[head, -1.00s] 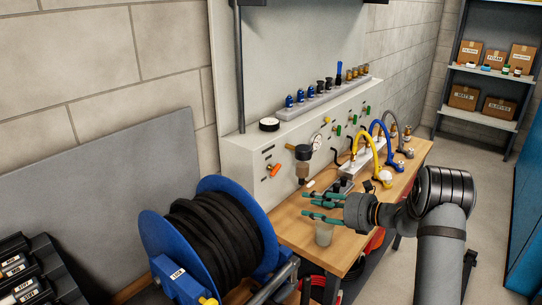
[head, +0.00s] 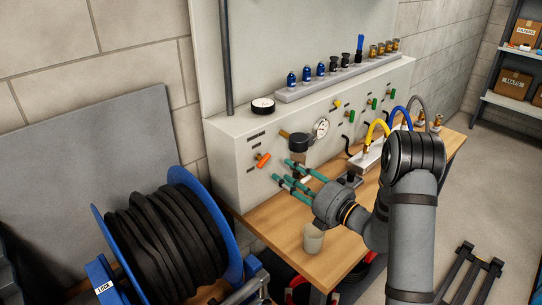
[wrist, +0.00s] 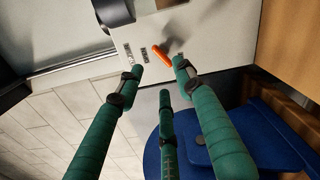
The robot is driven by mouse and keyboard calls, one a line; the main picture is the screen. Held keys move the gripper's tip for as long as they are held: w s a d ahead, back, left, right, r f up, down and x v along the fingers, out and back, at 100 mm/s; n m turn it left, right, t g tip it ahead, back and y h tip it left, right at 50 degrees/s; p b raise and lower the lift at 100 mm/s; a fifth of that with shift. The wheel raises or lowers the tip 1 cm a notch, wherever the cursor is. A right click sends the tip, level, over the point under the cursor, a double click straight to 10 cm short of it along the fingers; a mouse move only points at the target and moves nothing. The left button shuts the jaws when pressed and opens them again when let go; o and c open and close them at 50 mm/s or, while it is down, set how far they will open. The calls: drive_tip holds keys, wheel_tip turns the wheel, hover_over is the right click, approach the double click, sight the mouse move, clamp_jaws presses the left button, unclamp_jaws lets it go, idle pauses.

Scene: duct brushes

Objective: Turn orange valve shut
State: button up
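The orange valve handle (head: 262,160) sits on the front of the light grey panel (head: 232,168), near its left end, and lies tilted. In the wrist view the orange handle (wrist: 162,53) shows just beyond and between the fingertips. My gripper (head: 283,171) has green fingers, spread open and empty, pointing at the panel just right of and below the handle. In the wrist view the open fingers (wrist: 158,78) show a gap between their tips and the handle. I see no contact.
A dark round-bodied fitting (head: 299,144) and a gauge (head: 321,128) stick out right of the valve. A pale cup (head: 313,239) stands on the wooden bench (head: 283,226) below my gripper. A blue hose reel (head: 213,222) stands at the left. Yellow and blue hoses are at the right.

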sight(266, 161)
drive_tip(key=p+x, duration=0.3)
drive_tip(key=x, duration=0.5)
drive_tip(key=shift+a+r, duration=0.1)
drive_tip(key=shift+a, duration=0.05)
drive_tip(key=shift+x, duration=0.95)
drive_tip(key=shift+c, duration=1.1)
clamp_jaws()
